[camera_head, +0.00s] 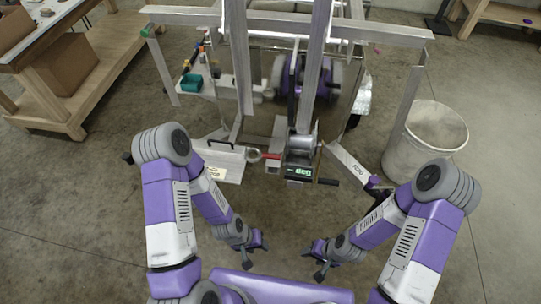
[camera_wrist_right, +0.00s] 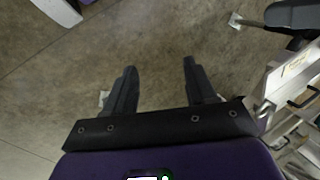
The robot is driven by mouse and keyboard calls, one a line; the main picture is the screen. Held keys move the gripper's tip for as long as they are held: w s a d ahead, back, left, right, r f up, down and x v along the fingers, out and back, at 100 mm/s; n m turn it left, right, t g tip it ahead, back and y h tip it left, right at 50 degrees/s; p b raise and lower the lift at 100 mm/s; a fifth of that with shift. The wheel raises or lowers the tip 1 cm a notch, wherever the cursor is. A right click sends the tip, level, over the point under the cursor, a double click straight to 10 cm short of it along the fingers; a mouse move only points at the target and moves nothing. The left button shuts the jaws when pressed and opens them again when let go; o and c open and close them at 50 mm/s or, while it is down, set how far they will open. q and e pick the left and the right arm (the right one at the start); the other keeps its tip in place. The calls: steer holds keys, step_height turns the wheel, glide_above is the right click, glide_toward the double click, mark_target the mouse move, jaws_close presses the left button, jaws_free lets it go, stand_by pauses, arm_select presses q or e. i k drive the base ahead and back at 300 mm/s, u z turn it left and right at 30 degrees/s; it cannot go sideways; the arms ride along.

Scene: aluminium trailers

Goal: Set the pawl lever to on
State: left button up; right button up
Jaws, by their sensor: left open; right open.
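A winch (camera_head: 300,150) with a metal drum sits low on the trailer frame in the middle of the head view. The pawl lever is too small to make out on the winch. My left gripper (camera_head: 256,252) is open and empty, in front of the winch and lower left of it. My right gripper (camera_head: 314,261) is open and empty, below the winch and apart from it; its two spread fingers show over bare floor in the right wrist view (camera_wrist_right: 158,82).
The aluminium trailer frame (camera_head: 290,20) rises behind the winch. A red-handled piece (camera_head: 268,156) lies left of the winch, beside an open metal tray (camera_head: 225,165). A grey bin (camera_head: 425,140) stands at right, a wooden workbench (camera_head: 75,75) at left. The near floor is clear.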

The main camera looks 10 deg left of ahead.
mark_target(266, 156)
steer(key=k, duration=0.5)
steer(key=u, duration=1.05)
steer(key=i, duration=0.6)
steer(key=z, duration=1.1)
steer(key=i, duration=0.5)
steer(key=u, duration=0.05)
